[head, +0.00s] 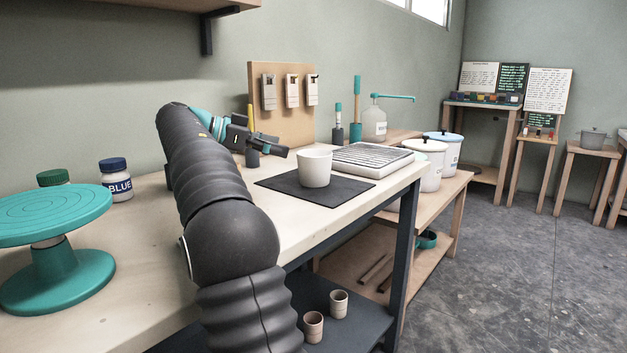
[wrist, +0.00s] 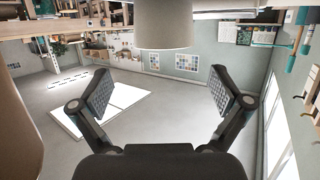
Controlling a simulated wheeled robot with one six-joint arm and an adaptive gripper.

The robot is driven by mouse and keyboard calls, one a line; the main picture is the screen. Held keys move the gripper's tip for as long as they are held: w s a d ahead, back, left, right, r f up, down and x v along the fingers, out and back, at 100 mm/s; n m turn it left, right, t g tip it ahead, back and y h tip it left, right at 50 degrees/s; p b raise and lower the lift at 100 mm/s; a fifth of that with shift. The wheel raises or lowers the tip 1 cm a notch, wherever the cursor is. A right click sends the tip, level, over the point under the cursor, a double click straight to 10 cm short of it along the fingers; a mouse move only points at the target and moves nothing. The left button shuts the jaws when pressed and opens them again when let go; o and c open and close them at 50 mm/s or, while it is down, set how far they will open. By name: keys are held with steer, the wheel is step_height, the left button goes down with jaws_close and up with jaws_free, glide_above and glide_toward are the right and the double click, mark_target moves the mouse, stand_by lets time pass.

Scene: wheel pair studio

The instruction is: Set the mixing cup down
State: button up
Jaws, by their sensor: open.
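The white mixing cup (head: 315,168) stands upright on a dark flat mat (head: 345,196) on the worktable (head: 150,232). In the wrist view the pale cup (wrist: 165,24) shows at the top centre, outside the space between the fingers. My gripper (head: 278,147) is just left of the cup in the head view, with a small gap between them. In the wrist view my gripper (wrist: 160,88) has its two fingers spread wide, with nothing between them.
A slatted tray (head: 358,159) lies right behind the cup. A tool board (head: 293,115) stands behind my gripper. A teal turntable (head: 55,220) and a blue-lidded jar (head: 115,184) are at the left. Lidded white buckets (head: 429,165) stand beyond the table's right end.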

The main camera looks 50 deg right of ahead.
mark_target(314, 154)
steer(key=b+x, duration=0.1)
steer(key=x, duration=0.5)
steer(key=b+x, duration=0.1)
steer(key=x, duration=0.1)
steer(key=shift+w+d+f, duration=0.15)
steer(key=shift+w+d, duration=0.05)
steer(key=shift+s+d, duration=0.25)
steer(key=shift+d, duration=0.15)
steer(key=shift+c, duration=0.3)
steer(key=c, duration=1.2)
steer(key=shift+o, duration=0.2)
